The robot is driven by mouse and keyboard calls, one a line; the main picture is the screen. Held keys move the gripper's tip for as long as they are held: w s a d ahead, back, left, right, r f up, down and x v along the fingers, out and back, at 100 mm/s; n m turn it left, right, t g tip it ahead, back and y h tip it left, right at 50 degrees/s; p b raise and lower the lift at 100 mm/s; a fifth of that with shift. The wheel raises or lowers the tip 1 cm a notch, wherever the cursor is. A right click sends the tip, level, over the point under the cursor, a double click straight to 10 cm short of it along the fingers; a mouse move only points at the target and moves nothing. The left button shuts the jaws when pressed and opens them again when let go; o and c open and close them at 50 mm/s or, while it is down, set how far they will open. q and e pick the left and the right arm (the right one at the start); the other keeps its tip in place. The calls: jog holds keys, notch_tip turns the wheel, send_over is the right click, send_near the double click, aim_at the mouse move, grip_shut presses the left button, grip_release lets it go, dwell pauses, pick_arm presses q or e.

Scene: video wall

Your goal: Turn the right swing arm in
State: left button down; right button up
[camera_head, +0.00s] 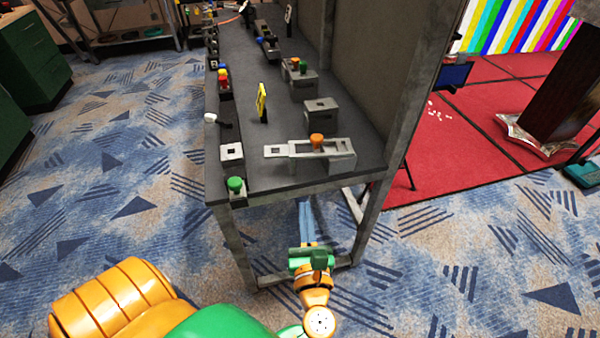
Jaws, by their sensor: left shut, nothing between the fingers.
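The swing arm nearest me (275,151) is a flat grey bar with a square hole in its left end. It lies over the right front of the dark bench (262,181) and reaches left from a grey block (341,162). An orange knob (316,140) stands on it. I take it as the right swing arm, though no label shows. My left gripper (305,222) is shut and empty, low in front of the bench, below its top and apart from the swing arm. Its tips are hard to make out. My right gripper is out of view.
A green knob (235,185) is at the bench's front left corner. A yellow plate (262,102) stands upright behind the swing arm. More grey blocks (321,110) and coloured knobs line the bench. A tall panel (384,75) bounds its right side. Carpet at left is clear.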

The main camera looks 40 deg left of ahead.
pick_arm(q)
send_near(299, 157)
jog(key=x, duration=0.7)
jog(key=shift+p, duration=0.35)
